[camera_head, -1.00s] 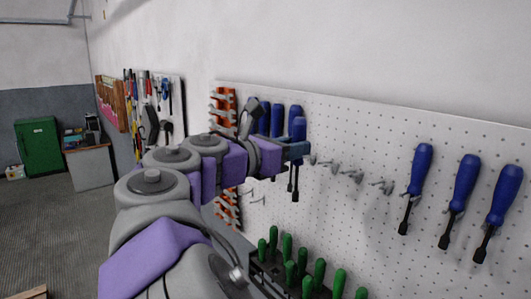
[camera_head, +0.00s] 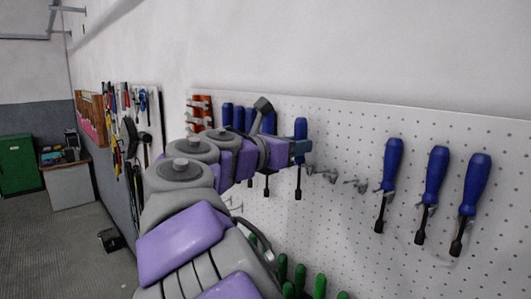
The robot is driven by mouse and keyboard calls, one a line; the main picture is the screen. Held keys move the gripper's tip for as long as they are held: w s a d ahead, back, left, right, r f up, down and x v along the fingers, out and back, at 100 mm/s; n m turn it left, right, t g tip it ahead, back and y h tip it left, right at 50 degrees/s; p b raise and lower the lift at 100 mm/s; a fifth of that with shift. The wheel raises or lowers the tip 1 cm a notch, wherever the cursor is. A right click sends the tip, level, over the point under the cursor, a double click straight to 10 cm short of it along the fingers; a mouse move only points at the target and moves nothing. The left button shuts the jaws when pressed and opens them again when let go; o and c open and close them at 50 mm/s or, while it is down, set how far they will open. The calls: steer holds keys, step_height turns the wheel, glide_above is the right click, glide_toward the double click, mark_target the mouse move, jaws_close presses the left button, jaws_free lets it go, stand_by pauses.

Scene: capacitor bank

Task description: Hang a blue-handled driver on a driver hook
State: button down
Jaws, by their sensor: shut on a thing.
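My gripper (camera_head: 301,149) is shut on a blue-handled driver (camera_head: 300,128), held upright with its dark shaft pointing down in front of the pegboard. Empty metal driver hooks (camera_head: 328,175) and (camera_head: 356,185) stick out of the board just right of and slightly below my gripper. Three blue-handled drivers (camera_head: 390,165), (camera_head: 433,175) and (camera_head: 473,185) hang at the right. Several more blue-handled drivers (camera_head: 227,116) hang to the left, partly hidden by my arm. Whether the held driver touches a hook cannot be told.
The white pegboard (camera_head: 340,125) runs along the wall. Green-handled tools (camera_head: 300,277) stand low in front, partly hidden by my arm. Orange holders with wrenches (camera_head: 200,110) hang left. Farther off are another tool board, a cabinet (camera_head: 68,185) and a green locker (camera_head: 18,163).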

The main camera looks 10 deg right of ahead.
steer(key=d, duration=0.1)
steer(key=w+d, duration=0.1)
steer(key=d, duration=0.1)
steer(key=shift+w+f+b, duration=0.15)
steer(key=shift+f+b, duration=0.15)
steer(key=shift+a, duration=0.2)
steer(key=shift+a+r, duration=0.15)
steer(key=shift+r, duration=0.05)
steer(key=shift+a+p, duration=0.45)
steer(key=shift+a+f+p, duration=0.15)
steer(key=shift+a+p, duration=0.2)
steer(key=shift+a, duration=0.15)
steer(key=shift+d+f, duration=0.15)
steer(key=shift+d, duration=0.4)
steer(key=shift+w+d+f, duration=0.15)
steer(key=shift+w+d, duration=0.15)
steer(key=shift+d, duration=0.15)
steer(key=shift+s+a, duration=0.1)
steer(key=shift+a, duration=0.05)
